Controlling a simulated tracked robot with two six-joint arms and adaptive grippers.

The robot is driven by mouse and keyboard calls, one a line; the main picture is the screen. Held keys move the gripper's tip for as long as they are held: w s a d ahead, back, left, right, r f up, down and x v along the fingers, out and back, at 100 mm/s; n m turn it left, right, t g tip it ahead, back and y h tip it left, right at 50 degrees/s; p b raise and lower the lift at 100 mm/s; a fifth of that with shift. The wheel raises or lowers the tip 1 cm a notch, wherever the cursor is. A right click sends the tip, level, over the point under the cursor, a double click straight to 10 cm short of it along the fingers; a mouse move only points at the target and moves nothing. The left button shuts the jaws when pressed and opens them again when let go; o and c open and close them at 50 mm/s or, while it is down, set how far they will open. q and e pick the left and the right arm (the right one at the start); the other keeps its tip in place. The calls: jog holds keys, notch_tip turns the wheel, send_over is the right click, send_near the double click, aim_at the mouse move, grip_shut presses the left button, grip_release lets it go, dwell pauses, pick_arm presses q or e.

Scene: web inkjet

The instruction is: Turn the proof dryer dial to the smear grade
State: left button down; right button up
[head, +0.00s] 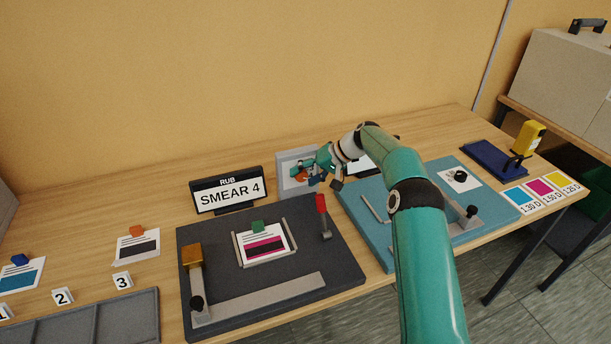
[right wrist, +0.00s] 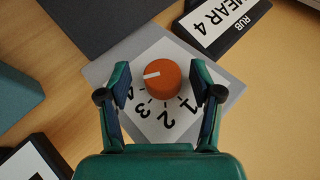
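The proof dryer (head: 283,182) is a grey box at the table's back, with a white dial plate. Its orange dial (right wrist: 163,78) shows in the right wrist view, with numerals 1 to 4 around its lower side. The dial's white pointer faces left in that view; 4 is the nearest visible numeral. My right gripper (right wrist: 162,82) is open, one finger on each side of the dial, with gaps visible. In the head view the right gripper (head: 318,176) partly covers the dial. A black sign (head: 228,190) reads "RUB SMEAR 4". My left gripper is not in view.
A dark rub board (head: 345,262) with a clamped print lies in front of the sign. A teal board (head: 380,247) lies under my right arm. Numbered cards, prints and a grey tray (head: 110,318) are at left. A blue stand with a yellow top (head: 528,137) is at right.

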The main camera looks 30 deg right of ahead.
jog(key=shift+r, duration=0.1)
jog(key=v, duration=1.1)
jog(key=shift+s+d+r, duration=0.2)
jog(key=shift+s, duration=0.1)
